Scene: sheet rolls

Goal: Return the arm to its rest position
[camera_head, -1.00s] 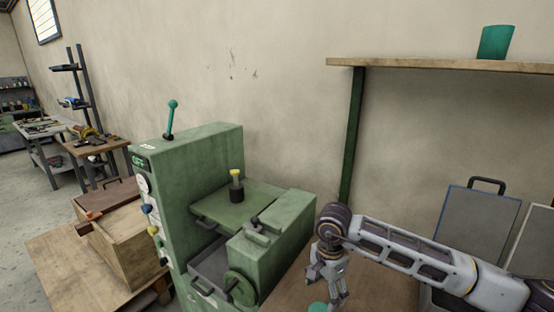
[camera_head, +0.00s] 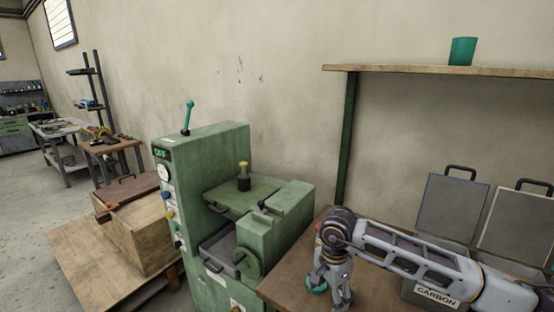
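My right arm comes in from the right edge, over the brown bench. My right gripper (camera_head: 334,291) points down at the front left of that bench. A small round teal thing (camera_head: 316,285) shows at the left side of its fingers. I cannot tell whether they touch it, or how far the fingers are open. My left arm and gripper are not in view.
A green machine (camera_head: 215,155) with an OFF display stands left of the bench (camera_head: 290,284). A wooden crate (camera_head: 140,235) sits at left.

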